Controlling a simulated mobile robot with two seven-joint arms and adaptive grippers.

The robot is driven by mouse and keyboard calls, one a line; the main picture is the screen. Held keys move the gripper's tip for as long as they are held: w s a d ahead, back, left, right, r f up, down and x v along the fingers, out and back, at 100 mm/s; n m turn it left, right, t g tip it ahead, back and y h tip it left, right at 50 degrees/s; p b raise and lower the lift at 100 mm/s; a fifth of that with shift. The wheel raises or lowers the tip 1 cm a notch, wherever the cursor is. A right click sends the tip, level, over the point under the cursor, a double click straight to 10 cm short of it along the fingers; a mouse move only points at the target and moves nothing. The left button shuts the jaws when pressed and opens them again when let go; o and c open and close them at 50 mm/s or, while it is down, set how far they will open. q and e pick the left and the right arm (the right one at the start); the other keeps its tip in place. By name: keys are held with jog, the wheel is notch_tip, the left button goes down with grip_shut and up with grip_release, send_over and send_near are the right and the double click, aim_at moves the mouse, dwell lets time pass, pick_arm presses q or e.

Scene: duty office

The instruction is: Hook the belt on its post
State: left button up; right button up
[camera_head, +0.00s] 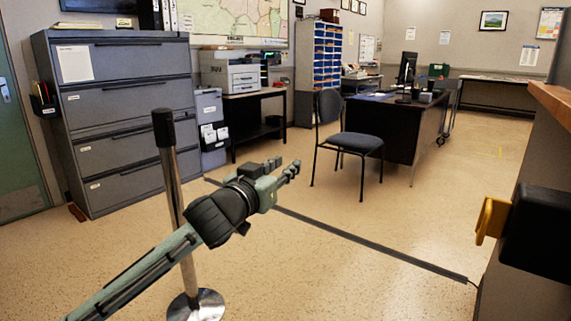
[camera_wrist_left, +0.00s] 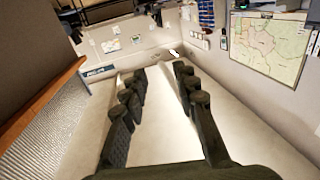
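A metal post (camera_head: 187,262) with a black top (camera_head: 163,128) and a round base stands upright on the floor at left. A black box (camera_head: 540,232) with a yellow end piece (camera_head: 490,219) shows at the right edge, beside the counter side; it looks like the belt's housing and end, but no stretched belt shows. My left gripper (camera_head: 284,171) is in mid-picture, to the right of the post, its arm crossing in front of the post. In the left wrist view the two fingers (camera_wrist_left: 164,105) are apart with nothing between them. My right gripper is out of view.
A wooden-topped counter (camera_head: 553,100) lines the right side. A dark strip (camera_head: 350,236) crosses the floor. A chair (camera_head: 347,140) and desk (camera_head: 425,120) stand behind, with a grey filing cabinet (camera_head: 120,112) at left. The floor between post and counter is otherwise clear.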

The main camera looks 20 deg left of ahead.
pick_arm(q)
jog(key=shift+w+d, duration=0.1)
jog(key=shift+w, duration=0.4)
jog(key=shift+c, duration=0.5)
grip_shut()
jog(key=c, duration=0.5)
grip_release()
jog(key=shift+c, duration=0.2)
jog(key=o, duration=0.6)
jog(key=shift+o, duration=0.2)
jog(key=s+a, duration=0.2)
jog(key=s, duration=1)
